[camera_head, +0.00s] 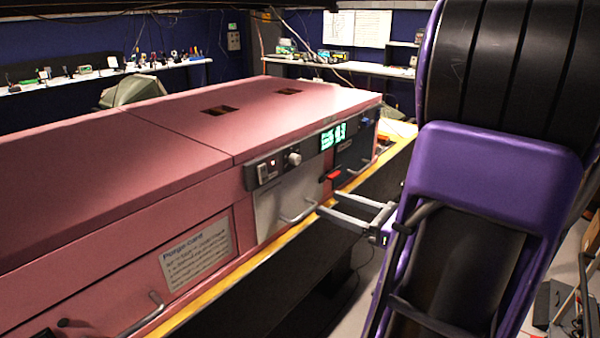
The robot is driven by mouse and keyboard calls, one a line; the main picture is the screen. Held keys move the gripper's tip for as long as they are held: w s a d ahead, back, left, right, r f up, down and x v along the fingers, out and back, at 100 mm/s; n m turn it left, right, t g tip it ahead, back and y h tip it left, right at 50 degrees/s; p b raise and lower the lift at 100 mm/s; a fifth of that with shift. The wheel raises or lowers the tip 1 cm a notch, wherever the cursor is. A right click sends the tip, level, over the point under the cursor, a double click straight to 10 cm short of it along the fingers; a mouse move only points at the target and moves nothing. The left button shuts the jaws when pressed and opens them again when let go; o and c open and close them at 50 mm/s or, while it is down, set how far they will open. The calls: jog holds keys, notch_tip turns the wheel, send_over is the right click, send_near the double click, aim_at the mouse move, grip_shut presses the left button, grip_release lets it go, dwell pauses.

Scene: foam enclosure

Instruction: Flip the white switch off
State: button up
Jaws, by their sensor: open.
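A small pale switch (267,171) sits on the dark control strip (277,165) along the front of the pink enclosure; it is small, and its position is hard to read. A round white knob (295,158) is just to its right. My gripper (327,203) reaches in from the right with its two grey fingers apart and nothing between them. It is in front of the enclosure, below and to the right of the switch, near the grey door panel. I cannot tell whether a fingertip touches the front.
A metal handle (299,211) sticks out of the grey door (284,200). A red part (332,175) and a green-lit display (333,137) are to the right. A yellow ledge (245,268) runs below. A label plate (196,250) is at the left.

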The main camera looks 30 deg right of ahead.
send_near(264, 172)
jog(key=shift+m, duration=0.3)
jog(key=x, duration=0.7)
jog(key=shift+w+a, duration=0.15)
jog(key=shift+w, duration=0.15)
jog(key=shift+c, duration=0.3)
grip_shut()
